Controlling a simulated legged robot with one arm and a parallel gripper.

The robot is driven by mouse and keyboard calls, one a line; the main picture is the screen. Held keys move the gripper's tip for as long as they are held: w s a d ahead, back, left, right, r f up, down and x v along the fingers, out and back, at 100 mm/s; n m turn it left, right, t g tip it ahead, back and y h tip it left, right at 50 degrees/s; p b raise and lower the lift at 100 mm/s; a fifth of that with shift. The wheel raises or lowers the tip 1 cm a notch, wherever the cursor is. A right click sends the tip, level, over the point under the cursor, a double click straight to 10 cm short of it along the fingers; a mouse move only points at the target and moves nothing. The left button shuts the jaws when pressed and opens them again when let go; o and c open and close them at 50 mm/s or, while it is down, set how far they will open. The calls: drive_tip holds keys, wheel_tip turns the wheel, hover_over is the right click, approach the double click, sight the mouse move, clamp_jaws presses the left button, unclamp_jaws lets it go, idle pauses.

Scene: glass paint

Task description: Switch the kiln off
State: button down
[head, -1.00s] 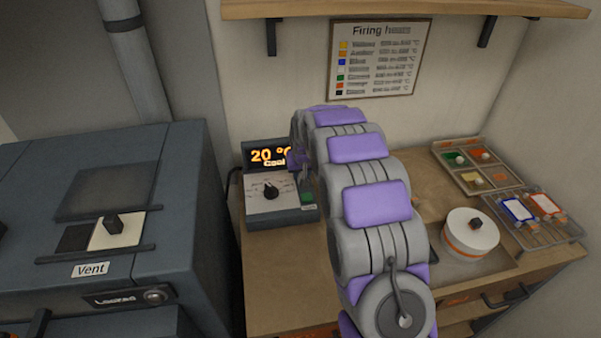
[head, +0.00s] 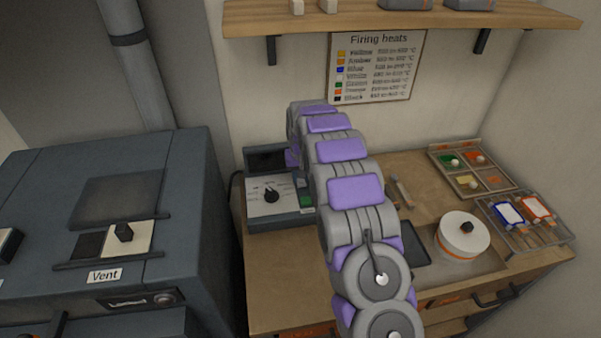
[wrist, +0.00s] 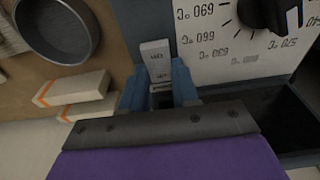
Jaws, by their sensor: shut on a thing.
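The kiln controller (head: 277,204) is a grey box with a white face and a black dial (head: 270,195), and its display (head: 267,160) is dark. The dial also shows at the top right of the wrist view (wrist: 270,12). In the wrist view a pale switch (wrist: 155,50) with small lettering stands at the edge of the white face. My gripper (wrist: 158,82) has its blue fingers closed around the lower part of this switch. In the head view my arm hides the gripper. A green patch (head: 306,198) shows at the controller's right side.
The kiln (head: 100,200) with its vent slider (head: 122,234) stands at the left. A white round pot (head: 464,236), a colour tray (head: 478,186) and a rack (head: 550,240) stand on the right of the bench. A shelf (head: 400,22) hangs above.

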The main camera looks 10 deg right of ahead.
sight(301, 184)
drive_tip(key=c, duration=0.8)
unclamp_jaws()
drive_tip(key=shift+c, duration=0.2)
wheel_tip(301, 184, up, 17)
drive_tip(key=s+p, duration=0.2)
drive_tip(key=shift+p, duration=0.3)
drive_tip(key=shift+s+a, duration=0.1)
drive_tip(key=shift+s, duration=0.05)
